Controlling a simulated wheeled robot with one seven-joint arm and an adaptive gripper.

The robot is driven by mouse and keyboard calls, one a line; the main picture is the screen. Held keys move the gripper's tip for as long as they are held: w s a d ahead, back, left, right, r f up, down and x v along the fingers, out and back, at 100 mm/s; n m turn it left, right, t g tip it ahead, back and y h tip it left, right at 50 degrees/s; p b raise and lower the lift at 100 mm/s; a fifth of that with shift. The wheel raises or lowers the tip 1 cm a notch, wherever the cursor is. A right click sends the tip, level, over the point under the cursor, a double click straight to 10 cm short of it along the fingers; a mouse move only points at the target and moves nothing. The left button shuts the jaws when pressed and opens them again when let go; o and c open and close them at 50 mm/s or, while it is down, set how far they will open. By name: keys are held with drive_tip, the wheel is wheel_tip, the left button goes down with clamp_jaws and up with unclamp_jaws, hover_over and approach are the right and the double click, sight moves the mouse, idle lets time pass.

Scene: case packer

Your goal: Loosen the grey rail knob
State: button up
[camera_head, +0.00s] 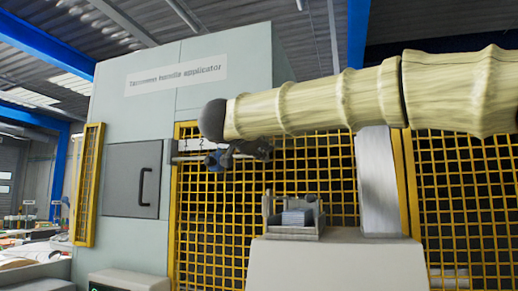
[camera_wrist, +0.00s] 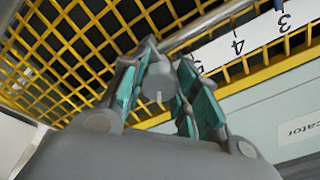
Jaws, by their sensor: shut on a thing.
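The grey rail knob (camera_wrist: 158,80) shows in the wrist view, round with a small light mark on its face. My gripper (camera_wrist: 163,72) is shut on it, with a teal-padded finger on either side. The grey rail (camera_wrist: 205,25) runs from behind the knob to the upper right, beside a white scale strip (camera_wrist: 240,50) with black numbers. In the head view my gripper (camera_head: 243,150) is at the rail (camera_head: 188,158), in front of the yellow mesh. The knob cannot be made out there.
Yellow mesh guarding (camera_head: 310,165) stands right behind the rail. A grey cabinet (camera_head: 185,100) with a handled door (camera_head: 133,180) is to the left. A small metal fixture (camera_head: 292,235) on a pale housing (camera_head: 335,265) lies below my arm.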

drive_tip(key=shift+a+f, duration=0.1)
drive_tip(key=shift+f, duration=0.1)
idle(0.7)
drive_tip(key=o, duration=0.9)
drive_tip(key=shift+s+r, duration=0.1)
drive_tip(key=shift+s, duration=0.05)
drive_tip(key=shift+o, duration=0.7)
drive_tip(key=shift+s+r, duration=0.15)
drive_tip(key=shift+s, duration=0.05)
drive_tip(key=shift+w, duration=0.1)
drive_tip(key=v, duration=1.2)
